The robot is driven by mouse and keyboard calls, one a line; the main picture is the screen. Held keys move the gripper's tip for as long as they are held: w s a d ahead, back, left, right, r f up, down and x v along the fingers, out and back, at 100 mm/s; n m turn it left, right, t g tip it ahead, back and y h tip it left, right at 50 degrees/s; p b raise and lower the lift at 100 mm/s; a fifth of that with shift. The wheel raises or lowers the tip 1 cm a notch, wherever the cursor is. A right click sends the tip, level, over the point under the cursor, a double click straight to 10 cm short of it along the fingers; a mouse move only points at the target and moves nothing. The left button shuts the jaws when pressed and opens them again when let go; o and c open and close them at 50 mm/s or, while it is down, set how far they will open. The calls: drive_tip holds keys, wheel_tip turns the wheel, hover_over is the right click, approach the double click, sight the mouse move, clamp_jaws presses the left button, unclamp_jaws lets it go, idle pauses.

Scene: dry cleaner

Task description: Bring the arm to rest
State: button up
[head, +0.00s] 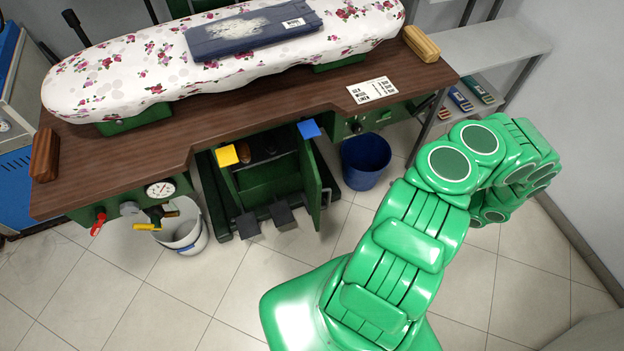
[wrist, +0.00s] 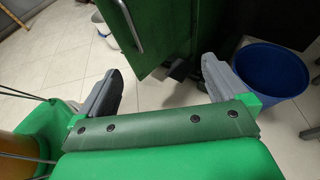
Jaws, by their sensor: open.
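My green arm rises from the lower middle of the head view and bends over at the right, hanging above the tiled floor. My gripper is hidden behind the arm's bend in the head view. In the wrist view my gripper (wrist: 160,88) shows two grey fingers spread wide apart, with nothing between them. Beyond the fingers are a green cabinet door and the floor. The fingers appear apart from the door.
An ironing table (head: 250,95) with a flowered padded board (head: 130,75) stands ahead. Under it are an open green cabinet door (head: 314,185), a blue bin (head: 364,162) and a white bucket (head: 186,229). A grey shelf (head: 490,48) and wall are at right. Floor in front is clear.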

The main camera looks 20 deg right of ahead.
drive_tip(key=x, duration=1)
drive_tip(key=shift+f, duration=0.15)
drive_tip(key=shift+s+d, duration=0.15)
idle(0.4)
drive_tip(key=v, duration=0.9)
drive_tip(key=shift+s+d+r, duration=0.2)
drive_tip(key=shift+s+r, duration=0.05)
